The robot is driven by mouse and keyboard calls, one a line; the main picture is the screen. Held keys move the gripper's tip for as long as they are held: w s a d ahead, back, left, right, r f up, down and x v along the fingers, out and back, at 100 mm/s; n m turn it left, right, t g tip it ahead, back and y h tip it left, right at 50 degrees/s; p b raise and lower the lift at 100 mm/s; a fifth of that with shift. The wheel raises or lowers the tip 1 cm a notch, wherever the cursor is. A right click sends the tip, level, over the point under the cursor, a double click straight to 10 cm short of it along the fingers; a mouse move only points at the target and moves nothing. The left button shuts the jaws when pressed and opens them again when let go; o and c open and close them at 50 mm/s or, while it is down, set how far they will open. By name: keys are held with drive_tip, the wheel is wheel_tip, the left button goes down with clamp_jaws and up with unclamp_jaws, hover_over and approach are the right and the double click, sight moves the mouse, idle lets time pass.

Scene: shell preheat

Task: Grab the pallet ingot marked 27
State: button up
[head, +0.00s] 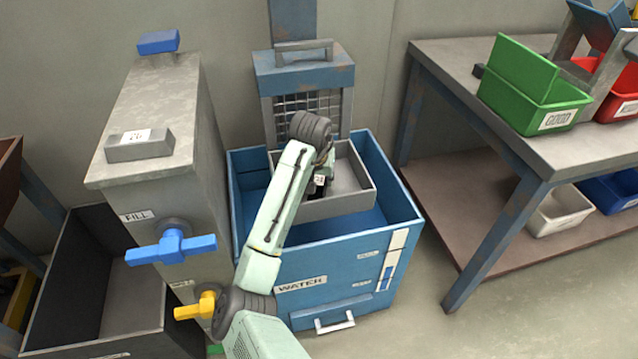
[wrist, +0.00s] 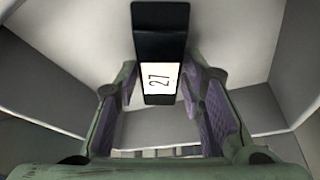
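A dark ingot with a white label reading 27 (wrist: 160,45) is in the upper middle of the wrist view, inside a grey tray. My gripper (wrist: 160,90) has its purple-padded fingers on either side of it, apart, with the ingot's label end between them. Firm contact on both sides does not show. In the head view my gripper (head: 322,172) reaches down into the grey tray (head: 368,192), and the small white label (head: 319,180) shows beside it. My arm hides most of the ingot there.
The tray sits in a blue tank marked WATER (head: 405,207), below a caged blue-topped unit (head: 305,75). To the left, a grey cabinet (head: 165,85) with blue and yellow valves carries a labelled grey block (head: 140,150). A workbench (head: 500,130) with bins stands right.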

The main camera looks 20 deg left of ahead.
clamp_jaws()
drive_tip(key=shift+r, duration=0.1)
idle(0.4)
